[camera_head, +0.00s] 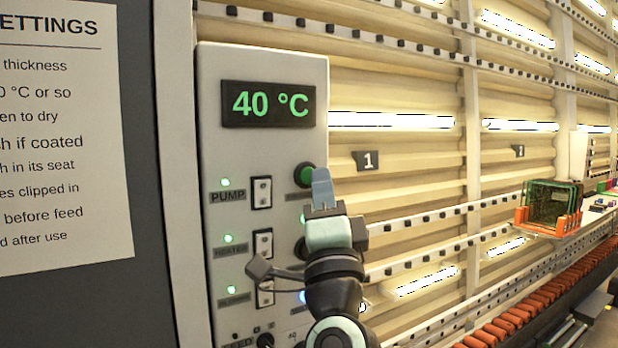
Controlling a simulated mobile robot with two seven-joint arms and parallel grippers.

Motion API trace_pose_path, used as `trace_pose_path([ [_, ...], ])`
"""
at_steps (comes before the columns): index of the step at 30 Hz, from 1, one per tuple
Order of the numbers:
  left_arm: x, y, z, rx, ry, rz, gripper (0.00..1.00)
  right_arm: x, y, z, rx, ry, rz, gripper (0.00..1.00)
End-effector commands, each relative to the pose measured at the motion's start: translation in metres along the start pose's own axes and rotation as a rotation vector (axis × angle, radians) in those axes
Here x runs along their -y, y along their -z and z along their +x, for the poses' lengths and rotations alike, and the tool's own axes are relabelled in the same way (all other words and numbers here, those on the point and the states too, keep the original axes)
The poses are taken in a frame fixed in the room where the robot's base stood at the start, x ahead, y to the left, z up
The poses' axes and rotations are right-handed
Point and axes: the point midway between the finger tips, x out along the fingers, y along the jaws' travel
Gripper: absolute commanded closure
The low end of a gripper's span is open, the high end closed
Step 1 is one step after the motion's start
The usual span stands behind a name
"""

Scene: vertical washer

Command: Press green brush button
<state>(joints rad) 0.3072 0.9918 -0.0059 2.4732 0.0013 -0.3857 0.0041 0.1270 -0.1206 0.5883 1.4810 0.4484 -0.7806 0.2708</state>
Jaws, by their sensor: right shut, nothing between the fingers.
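A round green button (303,174) sits on the right side of the light grey control panel (218,120), beside the PUMP switch. A dark label below it is partly covered by my gripper and I cannot read it fully. My right gripper (321,182) is shut and empty, pointing up, with its fingertips overlapping the button's right edge in the picture. I cannot tell whether they touch the button. My left gripper is not in view.
The panel's display (268,104) reads 40 °C. Switches labelled PUMP (262,192), HEATER and another stand in a column, with lit green lamps left of them. More knobs are partly hidden behind my right arm. An orange rack (538,221) and a roller conveyor (520,318) are at right.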

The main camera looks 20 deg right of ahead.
Motion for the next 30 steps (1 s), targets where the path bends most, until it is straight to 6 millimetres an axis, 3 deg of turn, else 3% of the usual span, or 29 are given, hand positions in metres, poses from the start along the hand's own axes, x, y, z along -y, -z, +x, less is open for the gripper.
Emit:
trace_pose_path([
  [15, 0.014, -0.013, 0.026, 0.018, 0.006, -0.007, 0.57, 0.021, 0.022, -0.032, 0.0, 0.0, 0.0, 1.0],
  [30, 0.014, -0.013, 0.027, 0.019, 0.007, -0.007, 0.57, 0.025, 0.025, -0.035, 0.0, 0.0, 0.0, 1.0],
])
